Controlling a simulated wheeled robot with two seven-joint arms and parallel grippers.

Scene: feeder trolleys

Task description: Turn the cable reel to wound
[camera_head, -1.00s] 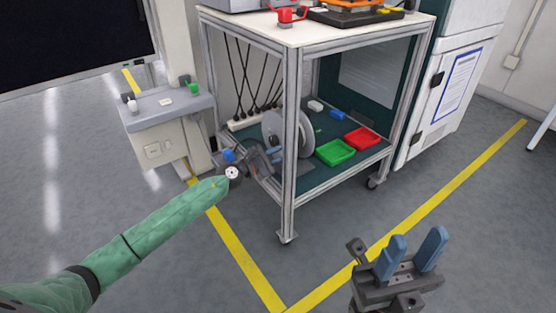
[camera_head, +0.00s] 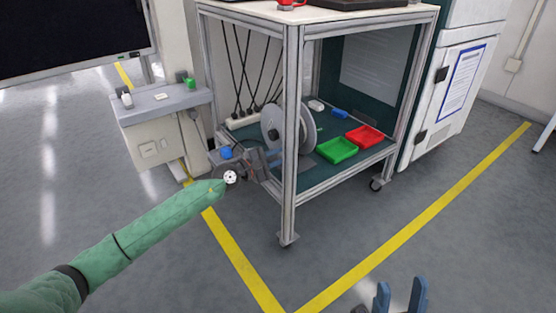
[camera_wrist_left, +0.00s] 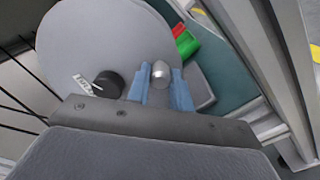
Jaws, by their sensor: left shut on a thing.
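The cable reel (camera_head: 302,130) is a grey disc on the lower shelf of the trolley. It also fills much of the left wrist view (camera_wrist_left: 100,38), with a black hub knob (camera_wrist_left: 106,84) beside a small white label (camera_wrist_left: 86,86). A silver rounded handle (camera_wrist_left: 160,73) stands near the disc's edge. My left gripper (camera_wrist_left: 160,90) has its blue fingers on either side of this handle and is shut on it. In the head view my left arm reaches to the trolley's left side. My right gripper (camera_head: 400,298) is open and empty at the bottom edge, partly cut off.
The trolley post (camera_head: 289,150) stands close to the reel. A green tray (camera_head: 337,151) and a red tray (camera_head: 365,137) lie right of it on the shelf. Black cables (camera_head: 240,70) hang behind. The floor in front is clear, with yellow lines.

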